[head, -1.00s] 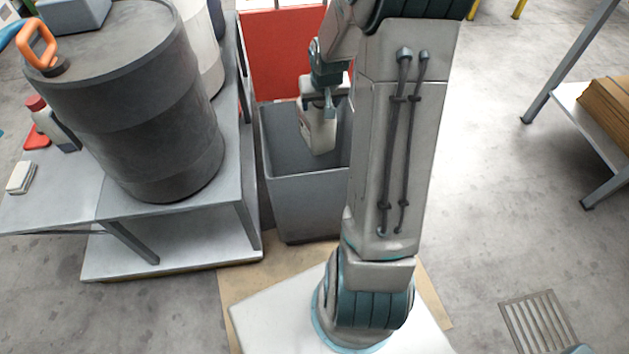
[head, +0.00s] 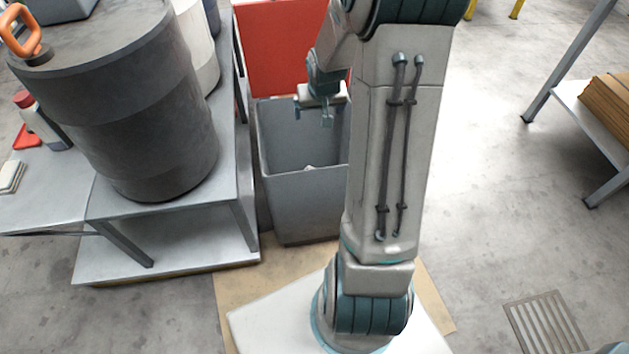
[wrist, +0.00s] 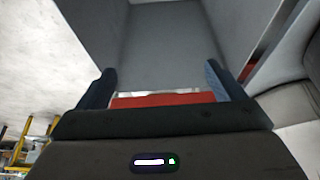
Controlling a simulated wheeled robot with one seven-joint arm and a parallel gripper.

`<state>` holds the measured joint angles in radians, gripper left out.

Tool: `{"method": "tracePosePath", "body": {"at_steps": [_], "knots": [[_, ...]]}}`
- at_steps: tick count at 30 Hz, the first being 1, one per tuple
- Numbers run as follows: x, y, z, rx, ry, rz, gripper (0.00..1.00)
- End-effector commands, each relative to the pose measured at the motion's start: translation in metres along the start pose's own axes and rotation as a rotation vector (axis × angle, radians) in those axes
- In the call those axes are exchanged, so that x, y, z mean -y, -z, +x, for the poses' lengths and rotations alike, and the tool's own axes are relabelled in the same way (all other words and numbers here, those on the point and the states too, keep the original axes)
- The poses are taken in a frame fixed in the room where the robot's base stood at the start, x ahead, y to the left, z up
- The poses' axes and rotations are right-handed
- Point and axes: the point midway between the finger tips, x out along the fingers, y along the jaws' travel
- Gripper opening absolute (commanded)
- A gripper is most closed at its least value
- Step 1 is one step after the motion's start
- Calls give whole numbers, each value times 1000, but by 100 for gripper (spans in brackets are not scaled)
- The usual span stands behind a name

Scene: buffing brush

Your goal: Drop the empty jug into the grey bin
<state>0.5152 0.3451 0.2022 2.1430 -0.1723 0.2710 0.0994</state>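The grey bin (head: 305,205) stands on the floor left of my arm, its mouth partly hidden by the arm. My gripper (head: 313,112) is over the bin's mouth, with its fingers apart and nothing between them. The wrist view shows the open fingers (wrist: 160,78) with the bin's grey inner walls (wrist: 170,45) beyond. The jug is down inside the bin. Only a small pale bit of it (head: 309,168) shows just above the near rim; the rest is hidden by the front wall.
A red panel (head: 280,45) stands behind the bin. A metal table (head: 150,210) with a large dark drum (head: 125,110) is close on the left. Open floor lies to the right, with a floor grate (head: 548,325) and a shelf holding brown boards (head: 612,105).

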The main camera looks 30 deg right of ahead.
Motion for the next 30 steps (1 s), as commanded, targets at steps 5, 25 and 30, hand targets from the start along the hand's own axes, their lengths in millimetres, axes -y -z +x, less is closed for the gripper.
{"method": "tracePosePath", "body": {"at_steps": [5,25,30], "knots": [[0,1,-6,-1,0,0,89],[0,1,-129,-2,-1,0,89],[0,0,-138,-1,0,0,89]]}}
